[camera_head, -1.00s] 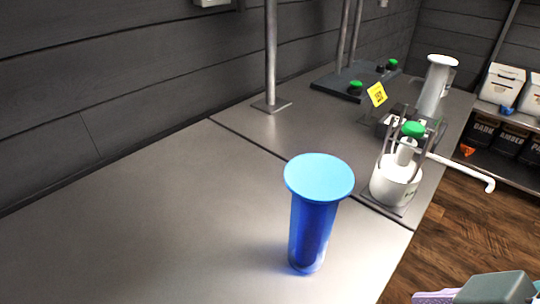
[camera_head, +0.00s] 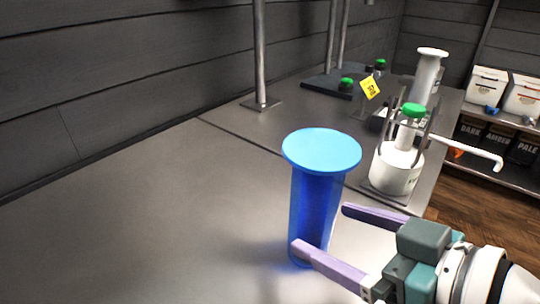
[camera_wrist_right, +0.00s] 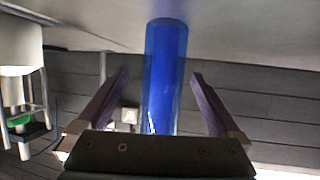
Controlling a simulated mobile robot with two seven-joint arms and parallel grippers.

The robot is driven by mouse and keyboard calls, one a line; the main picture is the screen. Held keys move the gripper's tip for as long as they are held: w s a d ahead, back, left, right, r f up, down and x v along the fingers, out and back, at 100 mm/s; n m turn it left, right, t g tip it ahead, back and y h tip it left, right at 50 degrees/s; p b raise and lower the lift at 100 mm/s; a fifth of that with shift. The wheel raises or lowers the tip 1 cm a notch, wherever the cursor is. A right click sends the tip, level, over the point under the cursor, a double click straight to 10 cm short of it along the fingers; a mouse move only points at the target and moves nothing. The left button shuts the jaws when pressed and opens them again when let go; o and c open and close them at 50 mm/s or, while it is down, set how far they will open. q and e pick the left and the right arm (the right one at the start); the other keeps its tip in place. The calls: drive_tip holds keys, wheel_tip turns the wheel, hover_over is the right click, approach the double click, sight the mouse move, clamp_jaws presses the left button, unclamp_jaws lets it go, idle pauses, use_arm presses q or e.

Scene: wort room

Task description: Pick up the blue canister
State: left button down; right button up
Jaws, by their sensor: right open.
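The blue canister (camera_head: 318,205) stands upright on the grey counter in the head view, with a wide light-blue lid on top. My right gripper (camera_head: 320,228) comes in from the right with its two lilac fingers apart. The near finger's tip overlaps the lower front of the canister in the picture, and the far finger's tip is at its right edge. In the right wrist view the canister (camera_wrist_right: 166,75) shows between the open fingers (camera_wrist_right: 160,82). I cannot tell whether either finger touches it. My left gripper is out of view.
The counter (camera_head: 150,220) is clear to the left of the canister. Behind it on the right stand a white vessel with a green cap (camera_head: 397,165), a yellow sign (camera_head: 371,88) and a tall white cylinder (camera_head: 427,75). A metal post (camera_head: 260,55) rises near the wall.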

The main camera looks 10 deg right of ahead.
sight(298, 217)
drive_tip(key=x, duration=0.6)
drive_tip(key=shift+w+a+f+b, duration=0.1)
drive_tip(key=shift+w+a+b, duration=0.1)
drive_tip(key=shift+a+b, duration=0.15)
clamp_jaws()
idle(0.5)
